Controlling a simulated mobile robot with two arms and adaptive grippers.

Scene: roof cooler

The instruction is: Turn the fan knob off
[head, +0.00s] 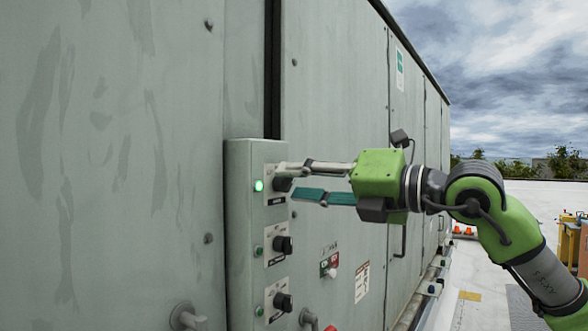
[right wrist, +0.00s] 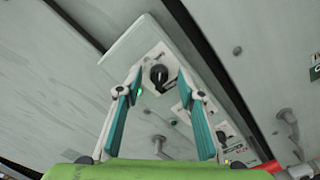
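A grey control box (head: 240,240) on the cabinet wall carries a column of black knobs on white plates. The top knob (head: 282,184) has a lit green lamp (head: 259,185) beside it; the middle knob (head: 283,245) and bottom knob (head: 282,303) have dim lamps. The labels are too small to read, so I cannot tell which is the fan knob. My right gripper (head: 288,180) is open at the top knob, one finger above and one below. In the right wrist view a black knob (right wrist: 158,75) shows between the spread fingertips; contact is unclear. My left gripper is out of view.
A pipe stub (head: 187,317) sticks out of the wall at lower left. A small red-and-green switch box (head: 329,266) and a notice (head: 362,282) are on the panel below my right gripper.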

